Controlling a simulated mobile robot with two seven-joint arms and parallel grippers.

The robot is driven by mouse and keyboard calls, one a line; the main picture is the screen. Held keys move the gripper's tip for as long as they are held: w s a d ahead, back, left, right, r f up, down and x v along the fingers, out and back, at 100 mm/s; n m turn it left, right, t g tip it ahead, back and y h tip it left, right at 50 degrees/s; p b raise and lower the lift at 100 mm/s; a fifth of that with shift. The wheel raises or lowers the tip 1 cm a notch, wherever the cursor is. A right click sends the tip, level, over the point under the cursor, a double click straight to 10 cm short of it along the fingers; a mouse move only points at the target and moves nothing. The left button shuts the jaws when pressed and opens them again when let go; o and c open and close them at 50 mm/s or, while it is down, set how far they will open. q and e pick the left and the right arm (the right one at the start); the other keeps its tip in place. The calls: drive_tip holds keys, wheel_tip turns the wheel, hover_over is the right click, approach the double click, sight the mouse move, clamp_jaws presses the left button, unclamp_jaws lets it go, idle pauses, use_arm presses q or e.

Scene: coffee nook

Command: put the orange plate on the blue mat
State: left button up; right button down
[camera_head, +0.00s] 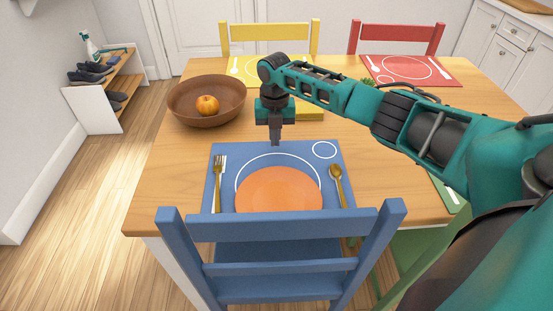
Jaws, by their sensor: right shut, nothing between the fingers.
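The orange plate (279,190) lies on the blue mat (225,151) at the near side of the table. It covers the lower part of the white circle printed on the mat, so it sits off that circle's centre towards me. The blue chair's backrest hides the plate's near edge. My right gripper (276,141) points down over the mat's far edge, beyond the plate and apart from it. Its fingers are shut with nothing between them. My left gripper is not in view.
A gold fork (217,185) and a gold spoon (337,184) flank the plate. A brown bowl (190,110) with an orange fruit (207,105) stands at left. The blue chair (280,228) blocks the near side. Yellow (242,70) and red mats (385,66) lie at the far side.

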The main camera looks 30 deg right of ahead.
sight(276, 170)
drive_tip(key=s+a, duration=0.1)
drive_tip(key=s, duration=0.1)
drive_tip(key=s+a+p, duration=0.1)
drive_tip(key=s, duration=0.1)
drive_tip(key=s+a, duration=0.2)
drive_tip(key=shift+s+p, duration=0.35)
drive_tip(key=shift+p, duration=0.05)
drive_tip(key=shift+s+a+f, duration=0.1)
drive_tip(key=shift+s+a, duration=0.05)
drive_tip(key=shift+s, duration=0.15)
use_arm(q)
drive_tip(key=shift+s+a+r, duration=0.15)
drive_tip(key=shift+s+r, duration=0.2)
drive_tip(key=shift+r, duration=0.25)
use_arm(e)
drive_tip(key=shift+w+f, duration=0.1)
drive_tip(key=shift+f, duration=0.6)
drive_tip(key=shift+w, duration=0.1)
